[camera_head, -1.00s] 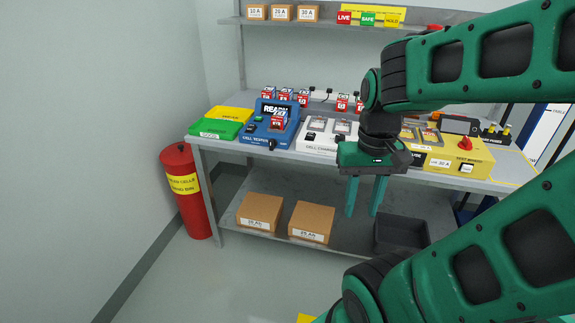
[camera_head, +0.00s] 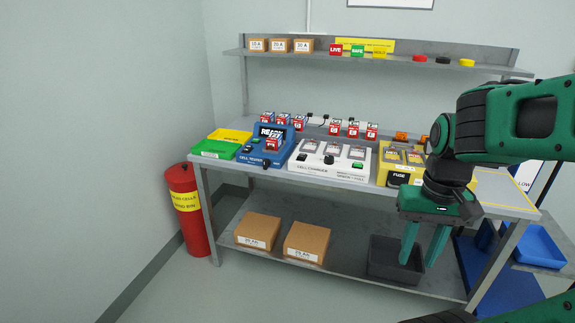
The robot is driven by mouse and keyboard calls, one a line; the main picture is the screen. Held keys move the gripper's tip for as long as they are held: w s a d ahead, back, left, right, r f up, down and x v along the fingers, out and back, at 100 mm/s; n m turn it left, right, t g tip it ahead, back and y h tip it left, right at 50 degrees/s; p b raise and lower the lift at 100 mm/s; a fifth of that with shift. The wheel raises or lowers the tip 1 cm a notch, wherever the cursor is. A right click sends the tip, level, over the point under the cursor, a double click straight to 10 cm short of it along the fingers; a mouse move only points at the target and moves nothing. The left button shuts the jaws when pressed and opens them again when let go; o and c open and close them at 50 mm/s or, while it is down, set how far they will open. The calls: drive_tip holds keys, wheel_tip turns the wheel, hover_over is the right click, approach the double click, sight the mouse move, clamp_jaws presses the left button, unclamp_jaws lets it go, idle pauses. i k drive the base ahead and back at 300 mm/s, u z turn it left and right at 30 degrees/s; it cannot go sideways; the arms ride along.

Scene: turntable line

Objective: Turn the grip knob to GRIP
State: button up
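I cannot make out a knob marked GRIP at this size. A small black knob (camera_head: 266,164) shows on the front of the blue cell tester (camera_head: 257,153). Another dark knob (camera_head: 328,159) shows on the white cell charger (camera_head: 308,167). My gripper (camera_head: 418,262) hangs pointing down in front of the bench's right part, its two green fingers apart with nothing between them. It appears in front of the lower shelf's dark bin and touches no knob. My wrist and arm hide part of the yellow fuse unit (camera_head: 384,168) and whatever lies behind them.
The grey bench (camera_head: 225,166) carries the units and several small red-and-white cells. A green tray (camera_head: 213,150) sits at its left end. Below are two cardboard boxes (camera_head: 306,240) and a dark bin (camera_head: 383,277). A red cylinder bin (camera_head: 184,215) stands left; floor in front is clear.

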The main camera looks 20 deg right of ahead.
sight(267, 163)
drive_tip(key=z, duration=0.15)
drive_tip(key=i, duration=1)
drive_tip(key=u, duration=0.05)
